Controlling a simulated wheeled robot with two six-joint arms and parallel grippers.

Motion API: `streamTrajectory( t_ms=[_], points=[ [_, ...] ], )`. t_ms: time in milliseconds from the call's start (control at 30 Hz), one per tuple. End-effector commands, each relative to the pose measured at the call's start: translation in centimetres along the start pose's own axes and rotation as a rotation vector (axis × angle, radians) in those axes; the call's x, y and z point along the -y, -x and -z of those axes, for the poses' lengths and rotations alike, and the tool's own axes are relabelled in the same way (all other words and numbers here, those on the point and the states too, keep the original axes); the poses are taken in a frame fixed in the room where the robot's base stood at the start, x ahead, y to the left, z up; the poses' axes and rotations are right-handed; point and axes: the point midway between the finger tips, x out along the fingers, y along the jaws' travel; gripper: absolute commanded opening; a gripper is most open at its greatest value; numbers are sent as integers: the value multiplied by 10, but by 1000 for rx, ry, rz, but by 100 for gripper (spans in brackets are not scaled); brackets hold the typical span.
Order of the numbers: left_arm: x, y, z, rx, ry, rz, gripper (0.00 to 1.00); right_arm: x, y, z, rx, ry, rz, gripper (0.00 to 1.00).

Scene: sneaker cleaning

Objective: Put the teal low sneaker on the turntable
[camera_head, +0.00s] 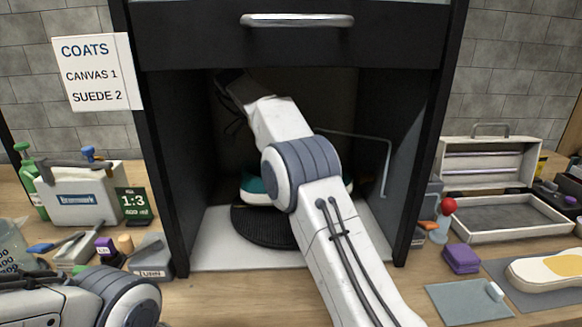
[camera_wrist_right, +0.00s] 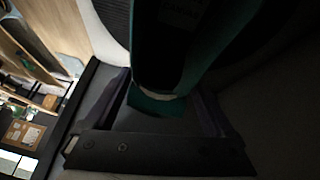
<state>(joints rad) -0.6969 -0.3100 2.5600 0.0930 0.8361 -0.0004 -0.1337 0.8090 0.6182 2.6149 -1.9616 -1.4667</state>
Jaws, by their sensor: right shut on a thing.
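The teal low sneaker (camera_head: 256,187) is inside the dark booth, mostly hidden behind my right arm. Teal and white parts of it show on both sides of the arm, over the black turntable (camera_head: 262,232). Whether its sole rests on the disc or hangs just above it, I cannot tell. In the right wrist view, my right gripper (camera_wrist_right: 158,103) is shut on the dark teal sneaker (camera_wrist_right: 185,45). The right fingers are hidden or too dark in the head view. My left arm shows at the lower left, but its gripper is out of view.
The booth's side walls (camera_head: 176,170) and upper front panel (camera_head: 300,45) frame my right arm closely. A thin bent pipe (camera_head: 388,160) is inside at right. A white case (camera_head: 82,192) stands left; an open metal box (camera_head: 505,218), purple block (camera_head: 461,258) and insole (camera_head: 545,270) lie right.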

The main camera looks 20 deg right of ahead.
Motion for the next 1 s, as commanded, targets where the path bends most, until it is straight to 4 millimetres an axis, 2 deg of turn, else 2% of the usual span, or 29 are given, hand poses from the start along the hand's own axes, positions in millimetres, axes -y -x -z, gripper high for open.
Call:
streamTrajectory(
  t_ms=[33,167,267,500,900,933,1000],
  points=[
    [-1,10,1,0,0,0,100,4,4,4,-1,-3,0,0],
    [-1,12,1,0,0,0,100,10,2,4,-1,-2,1,0],
    [0,7,0,0,0,0,100,12,-3,1,0,-2,1,0],
    [2,-20,-1,0,0,0,100,16,-29,-15,0,-2,0,0],
    [2,-20,-1,0,0,0,100,16,-31,-16,0,-2,1,0],
    [2,-20,-1,0,0,0,100,16,-32,-17,1,-1,1,97],
    [1,-20,-1,0,0,0,100,16,-31,-17,1,-1,1,100]
  ],
)
